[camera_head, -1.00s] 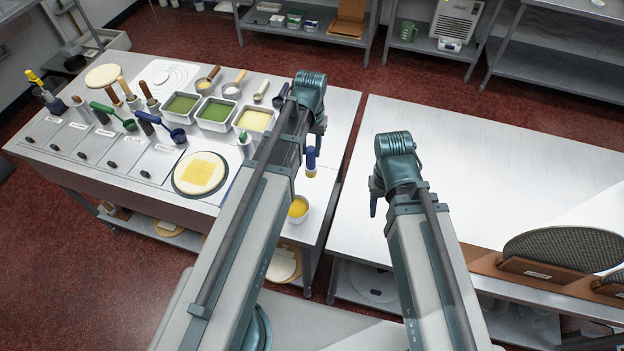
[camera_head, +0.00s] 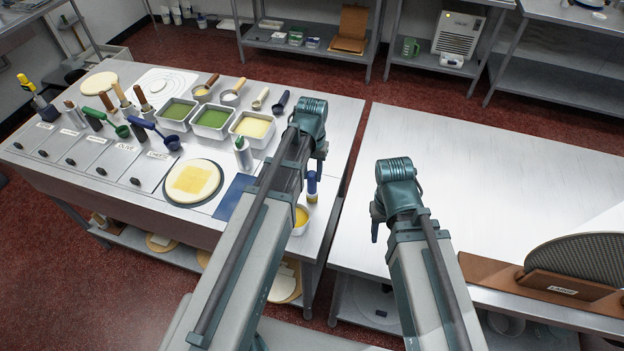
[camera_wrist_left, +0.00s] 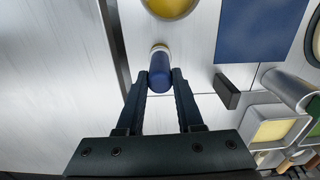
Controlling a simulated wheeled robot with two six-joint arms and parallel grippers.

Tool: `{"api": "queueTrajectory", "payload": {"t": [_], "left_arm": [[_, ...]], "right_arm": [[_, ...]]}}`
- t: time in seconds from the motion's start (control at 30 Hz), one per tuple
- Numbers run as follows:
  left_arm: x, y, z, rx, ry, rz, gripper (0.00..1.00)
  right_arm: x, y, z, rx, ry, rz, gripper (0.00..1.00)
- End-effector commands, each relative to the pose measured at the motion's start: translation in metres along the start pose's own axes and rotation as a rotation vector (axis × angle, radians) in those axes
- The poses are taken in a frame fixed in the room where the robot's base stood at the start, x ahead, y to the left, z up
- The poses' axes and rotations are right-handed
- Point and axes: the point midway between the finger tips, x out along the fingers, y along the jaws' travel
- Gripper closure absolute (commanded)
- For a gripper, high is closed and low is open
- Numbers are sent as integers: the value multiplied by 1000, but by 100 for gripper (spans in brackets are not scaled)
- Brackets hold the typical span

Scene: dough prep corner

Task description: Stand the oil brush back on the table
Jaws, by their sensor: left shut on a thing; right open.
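The oil brush (camera_head: 312,186) has a blue handle and a pale lower end. My left gripper (camera_head: 318,160) is shut on it and holds it about upright at the right end of the prep table (camera_head: 335,125). In the left wrist view, its blue handle (camera_wrist_left: 160,74) sits between the fingertips of my left gripper (camera_wrist_left: 160,80). A bowl of yellow oil (camera_head: 301,218) stands close to the brush, partly behind my left arm. I cannot tell whether the brush touches the table. My right gripper (camera_head: 376,221) is open and empty over the right-hand table.
A blue mat (camera_head: 234,196) and a round board with dough (camera_head: 192,182) lie left of my left arm. The right-hand table (camera_head: 480,190) is mostly clear. A brown rack (camera_head: 545,287) stands at its front right.

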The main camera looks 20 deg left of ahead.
Motion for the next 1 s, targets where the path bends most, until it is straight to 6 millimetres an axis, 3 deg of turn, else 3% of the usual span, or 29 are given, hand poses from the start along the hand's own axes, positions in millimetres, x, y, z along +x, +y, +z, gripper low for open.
{"api": "queueTrajectory", "payload": {"t": [0.03,0.43,0.47,0.6,1.0], "left_arm": [[9,0,0,0,0,0,100],[10,0,0,0,0,0,100],[9,0,0,0,0,0,61],[9,0,0,0,0,0,35],[6,0,0,0,0,0,34]], "right_arm": [[8,-1,0,-1,0,0,50],[10,-1,-1,-1,0,0,50],[9,-1,-1,-1,0,0,50],[9,-1,0,0,0,0,50],[6,-1,0,0,0,0,50]]}}
